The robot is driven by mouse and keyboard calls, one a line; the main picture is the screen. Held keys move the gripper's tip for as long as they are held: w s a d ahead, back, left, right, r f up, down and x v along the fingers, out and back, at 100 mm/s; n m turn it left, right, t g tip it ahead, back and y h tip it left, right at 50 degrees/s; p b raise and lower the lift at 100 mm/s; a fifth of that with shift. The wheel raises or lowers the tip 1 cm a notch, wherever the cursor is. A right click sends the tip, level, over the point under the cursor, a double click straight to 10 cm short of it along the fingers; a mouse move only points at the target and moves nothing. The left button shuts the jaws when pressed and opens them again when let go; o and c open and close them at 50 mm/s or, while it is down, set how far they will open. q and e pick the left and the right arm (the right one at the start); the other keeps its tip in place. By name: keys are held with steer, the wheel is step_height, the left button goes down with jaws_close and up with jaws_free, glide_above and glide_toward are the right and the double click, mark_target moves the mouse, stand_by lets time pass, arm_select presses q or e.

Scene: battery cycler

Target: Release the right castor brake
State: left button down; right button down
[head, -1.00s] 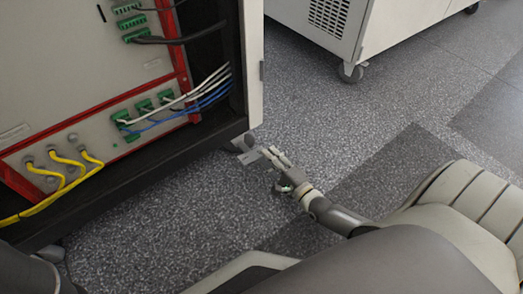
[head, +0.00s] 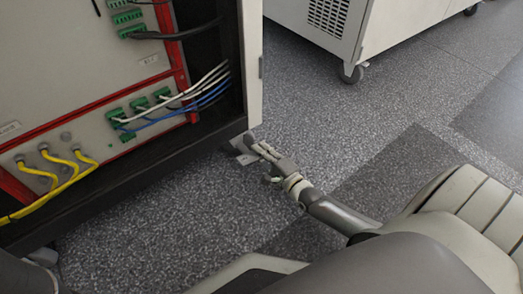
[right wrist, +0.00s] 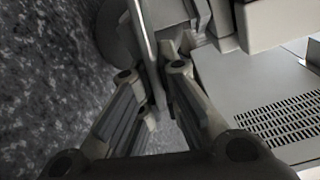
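The right castor (head: 238,143) sits under the near right corner of the battery cycler cabinet (head: 252,70), mostly hidden by the cabinet and my gripper. My right gripper (head: 256,147) is low beside it, just above the floor. In the right wrist view the castor's round grey wheel (right wrist: 116,32) shows at the top. A thin pale plate, apparently the brake lever (right wrist: 144,40), reaches down between the two fingers of my right gripper (right wrist: 152,72). The fingers are apart, with a gap left of the plate; contact on the right is unclear. My left gripper is out of view.
The cabinet's open side shows yellow cables (head: 68,172) and blue and white wires (head: 190,97). Another white cabinet on castors (head: 385,30) stands at the back right. The speckled floor (head: 330,120) between them is clear.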

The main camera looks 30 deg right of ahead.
steer(key=r+n+p, duration=0.1)
steer(key=n+p, duration=0.3)
steer(key=shift+r+p, duration=0.35)
steer(key=shift+r, duration=0.05)
steer(key=shift+n+p, duration=0.3)
steer(key=shift+n, duration=0.2)
steer(key=shift+f, duration=0.1)
steer(key=c, duration=1.6)
jaws_free()
steer(key=shift+c, duration=0.2)
steer(key=shift+s, duration=0.1)
steer(key=s, duration=0.8)
steer(key=s+d, duration=0.1)
steer(key=s, duration=0.2)
steer(key=shift+s, duration=0.4)
